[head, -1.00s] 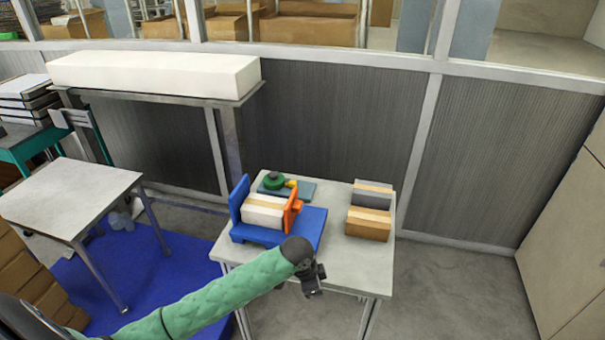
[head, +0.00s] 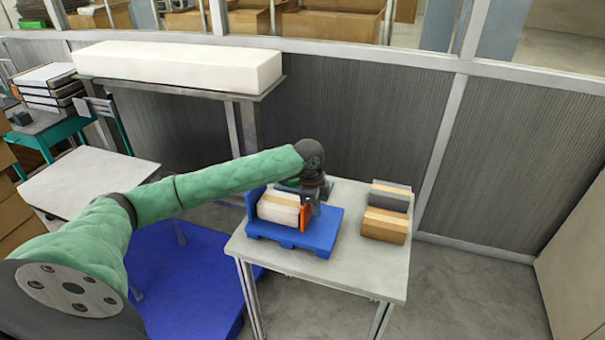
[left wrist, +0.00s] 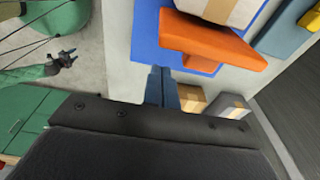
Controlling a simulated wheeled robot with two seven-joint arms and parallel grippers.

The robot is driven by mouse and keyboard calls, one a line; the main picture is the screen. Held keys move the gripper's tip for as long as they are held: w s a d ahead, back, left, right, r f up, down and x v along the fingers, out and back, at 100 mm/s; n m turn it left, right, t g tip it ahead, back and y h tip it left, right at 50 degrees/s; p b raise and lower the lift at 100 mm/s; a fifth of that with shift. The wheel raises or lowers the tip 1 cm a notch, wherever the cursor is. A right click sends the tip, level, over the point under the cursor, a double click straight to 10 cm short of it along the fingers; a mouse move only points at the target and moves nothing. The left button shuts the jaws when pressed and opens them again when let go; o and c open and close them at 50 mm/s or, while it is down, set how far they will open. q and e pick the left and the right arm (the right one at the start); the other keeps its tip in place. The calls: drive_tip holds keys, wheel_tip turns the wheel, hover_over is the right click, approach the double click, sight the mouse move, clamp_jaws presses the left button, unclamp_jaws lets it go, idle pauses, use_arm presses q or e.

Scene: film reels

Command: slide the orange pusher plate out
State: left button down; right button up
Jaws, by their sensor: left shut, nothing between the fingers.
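The orange pusher plate (head: 305,218) stands on the blue fixture (head: 322,234), at the right end of a white block with a tan band (head: 278,209). In the left wrist view the plate (left wrist: 212,40) lies just beyond my fingers, with a smaller orange part below it. My left gripper (head: 313,203) points down over the fixture, close beside the plate. Its fingers (left wrist: 162,84) are shut with nothing between them; the wrist view shows no clear contact with the plate. What seems to be my right gripper (left wrist: 65,60) is far off and too small to read.
The fixture stands on a pale table (head: 345,270). A grey box (head: 391,195) and a brown box (head: 384,226) sit to its right. A teal plate lies behind, partly hidden by my arm. The table's front right is clear.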

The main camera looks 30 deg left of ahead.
drive_tip(key=s+f, duration=0.4)
drive_tip(key=f, duration=0.1)
use_arm(q)
drive_tip(key=w+a+r+b, duration=0.1)
drive_tip(key=a, duration=0.1)
drive_tip(key=w+a+r+b, duration=0.1)
drive_tip(key=a, duration=0.2)
drive_tip(key=w+a+r+b, duration=0.1)
drive_tip(key=a, duration=0.2)
drive_tip(key=shift+a+r+b, duration=0.15)
drive_tip(key=shift+r+b, duration=0.1)
drive_tip(key=shift+b, duration=0.15)
wheel_tip(320, 180, down, 3)
drive_tip(key=b, duration=0.3)
use_arm(e)
drive_tip(key=w+a+r, duration=0.2)
drive_tip(key=r, duration=0.5)
drive_tip(key=w+a+r+g, duration=0.1)
drive_tip(key=w+a+r, duration=0.1)
drive_tip(key=r, duration=0.6)
drive_tip(key=shift+w+a+r, duration=0.2)
drive_tip(key=shift+w+r, duration=0.05)
drive_tip(key=shift+w, duration=0.3)
use_arm(q)
drive_tip(key=shift+d, duration=0.2)
use_arm(e)
drive_tip(key=shift+f+y, duration=0.1)
drive_tip(key=shift+y, duration=0.2)
